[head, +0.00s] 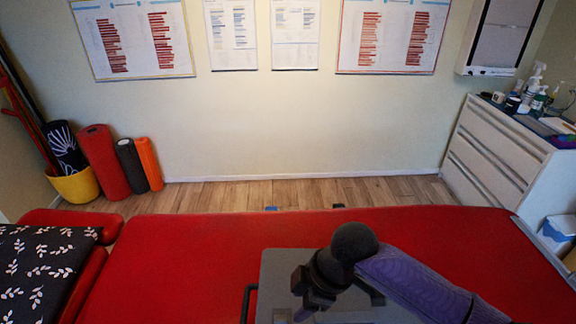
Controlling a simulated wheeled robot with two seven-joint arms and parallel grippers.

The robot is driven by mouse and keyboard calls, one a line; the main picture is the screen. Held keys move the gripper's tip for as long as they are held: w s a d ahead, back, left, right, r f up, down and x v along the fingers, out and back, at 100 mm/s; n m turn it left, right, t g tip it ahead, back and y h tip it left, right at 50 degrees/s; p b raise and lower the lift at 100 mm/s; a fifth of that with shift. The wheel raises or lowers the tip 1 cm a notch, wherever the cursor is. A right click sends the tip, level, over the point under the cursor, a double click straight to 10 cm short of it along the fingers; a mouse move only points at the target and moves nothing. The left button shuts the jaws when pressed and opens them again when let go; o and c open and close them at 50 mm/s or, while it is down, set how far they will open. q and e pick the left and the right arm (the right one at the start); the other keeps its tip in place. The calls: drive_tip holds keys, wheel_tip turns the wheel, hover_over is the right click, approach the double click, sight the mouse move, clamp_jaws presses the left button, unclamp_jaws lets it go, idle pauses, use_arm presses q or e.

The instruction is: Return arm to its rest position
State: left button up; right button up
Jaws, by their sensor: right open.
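My right arm (410,283) comes in from the lower right with a purple-grey link and a dark round joint. My right gripper (308,297) hangs below that joint, low in the middle of the head view. It is open, and I see nothing held in it. It is in front of the red treatment table (190,265) as I look down. My left arm and left gripper do not show.
A patterned dark pillow (45,262) lies on the table's left end. Foam rollers (103,160) and a yellow basket (75,186) stand at the back left. A white drawer cabinet (495,150) with bottles on top stands at the right.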

drive_tip(key=s+a+f+m, duration=0.2)
drive_tip(key=s+a+m, duration=0.1)
drive_tip(key=s, duration=0.3)
drive_tip(key=s+d+f+m+t+h, duration=0.25)
drive_tip(key=s+d+m+h, duration=0.25)
drive_tip(key=s+d+m, duration=0.8)
wheel_tip(320, 180, down, 21)
drive_tip(key=s+d+n+g+b, duration=0.1)
drive_tip(key=b, duration=0.2)
drive_tip(key=s+d+f+g+b, duration=0.1)
drive_tip(key=s+d+f, duration=0.1)
drive_tip(key=s+f, duration=0.9)
drive_tip(key=shift+s+d+f+n+b, duration=0.3)
drive_tip(key=shift+s+d+f+b, duration=0.1)
drive_tip(key=shift+s, duration=0.55)
